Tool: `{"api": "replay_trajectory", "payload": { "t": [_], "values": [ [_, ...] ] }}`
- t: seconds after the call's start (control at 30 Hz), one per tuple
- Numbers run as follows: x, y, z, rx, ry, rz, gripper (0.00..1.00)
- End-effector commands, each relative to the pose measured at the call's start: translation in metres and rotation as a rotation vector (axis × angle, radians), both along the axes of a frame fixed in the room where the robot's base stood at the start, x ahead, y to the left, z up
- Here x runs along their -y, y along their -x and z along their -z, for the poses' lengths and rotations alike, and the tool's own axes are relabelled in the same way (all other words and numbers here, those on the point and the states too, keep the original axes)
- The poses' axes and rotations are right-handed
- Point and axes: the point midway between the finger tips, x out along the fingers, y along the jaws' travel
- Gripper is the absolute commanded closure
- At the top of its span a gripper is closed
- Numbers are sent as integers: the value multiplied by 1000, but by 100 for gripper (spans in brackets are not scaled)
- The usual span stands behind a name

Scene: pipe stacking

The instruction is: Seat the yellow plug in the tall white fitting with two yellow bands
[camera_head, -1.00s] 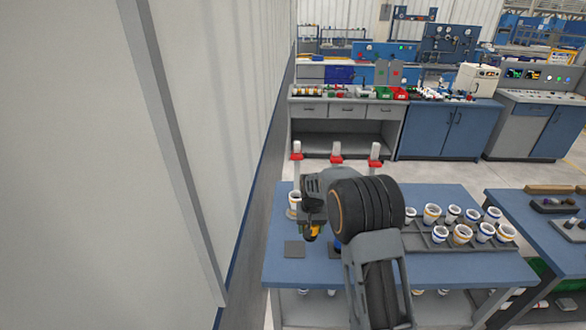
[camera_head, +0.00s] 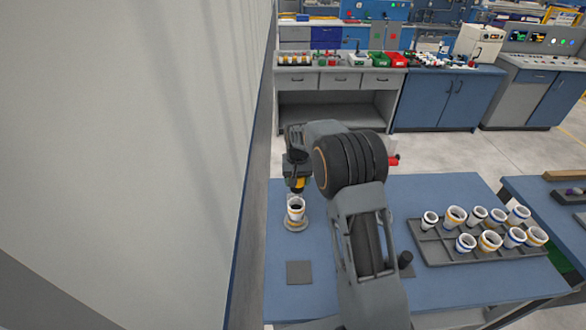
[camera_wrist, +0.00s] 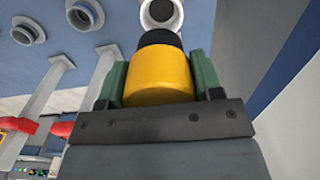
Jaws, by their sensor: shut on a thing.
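The yellow plug (camera_head: 300,183) with a black end is held in my gripper (camera_head: 297,181), just above the tall white fitting (camera_head: 296,214). The fitting stands upright at the table's left side, its open dark mouth facing up. Yellow banding shows on it, but I cannot count the bands. In the wrist view the plug (camera_wrist: 158,82) sits between the green finger pads of my gripper (camera_wrist: 157,76), shut on it. The black end overlaps the near edge of the fitting's white rim (camera_wrist: 162,12). I cannot tell whether plug and fitting touch.
A grey tray (camera_head: 440,262) with several white banded fittings is at the right of the blue table (camera_head: 440,185). A grey square plate (camera_head: 299,272) lies in front of the fitting. A wall (camera_head: 200,150) runs close on the left. The wrist view shows round holders (camera_wrist: 85,14).

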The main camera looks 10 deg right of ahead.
Motion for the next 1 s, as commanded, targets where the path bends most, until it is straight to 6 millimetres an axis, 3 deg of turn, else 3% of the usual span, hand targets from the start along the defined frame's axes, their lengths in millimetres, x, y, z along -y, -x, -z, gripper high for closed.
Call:
{"api": "replay_trajectory", "payload": {
  "t": [0.37,1.0],
  "values": [
    [-1,0,14,0,0,-2,66],
    [1,0,68,0,0,1,66]
  ]
}}
